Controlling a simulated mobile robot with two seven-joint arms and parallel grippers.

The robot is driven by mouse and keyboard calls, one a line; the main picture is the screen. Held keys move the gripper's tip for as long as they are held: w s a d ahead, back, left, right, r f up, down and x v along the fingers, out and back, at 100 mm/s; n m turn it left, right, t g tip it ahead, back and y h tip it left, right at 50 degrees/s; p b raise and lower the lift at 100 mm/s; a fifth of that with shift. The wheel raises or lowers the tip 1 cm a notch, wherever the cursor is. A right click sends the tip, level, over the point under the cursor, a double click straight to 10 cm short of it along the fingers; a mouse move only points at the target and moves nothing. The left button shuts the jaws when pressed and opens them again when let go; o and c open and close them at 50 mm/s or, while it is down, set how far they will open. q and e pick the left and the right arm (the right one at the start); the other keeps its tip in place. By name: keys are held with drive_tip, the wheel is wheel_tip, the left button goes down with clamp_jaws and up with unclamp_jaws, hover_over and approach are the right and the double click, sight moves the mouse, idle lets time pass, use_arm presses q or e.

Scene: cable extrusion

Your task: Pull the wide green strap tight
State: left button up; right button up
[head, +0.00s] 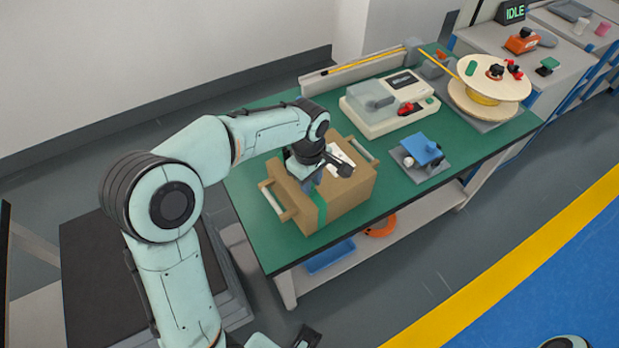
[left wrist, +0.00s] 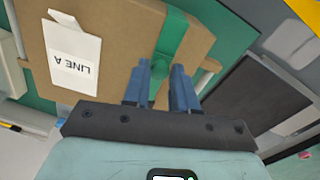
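A brown cardboard box (head: 350,199) stands on the green tabletop. The wide green strap (head: 318,207) runs down its near face; in the left wrist view the strap (left wrist: 173,32) crosses the box face and reaches my fingers. My left gripper (head: 316,178) is at the box's top near edge, by the strap. In the left wrist view its two blue fingers (left wrist: 163,85) stand a little apart with green strap between them. Whether they press on it I cannot tell. A dark end part, apparently my right gripper (head: 306,338), shows at the bottom edge, its fingers unclear.
A white label (left wrist: 75,55) reads LINE A. Behind stands a grey-white machine (head: 388,103); right are a blue-topped fixture (head: 423,148) and a cream spool (head: 495,77). Bare green tabletop lies right of the box.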

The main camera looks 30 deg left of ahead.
use_arm(q)
drive_tip(key=shift+o, duration=1.2)
wheel_tip(320, 180, up, 13)
drive_tip(key=p, duration=0.2)
drive_tip(key=shift+s+r, duration=0.2)
drive_tip(key=shift+s, duration=0.05)
use_arm(e)
drive_tip(key=shift+w+r, duration=0.25)
drive_tip(key=shift+r, duration=0.35)
drive_tip(key=shift+w+r, duration=0.25)
drive_tip(key=shift+r, duration=0.3)
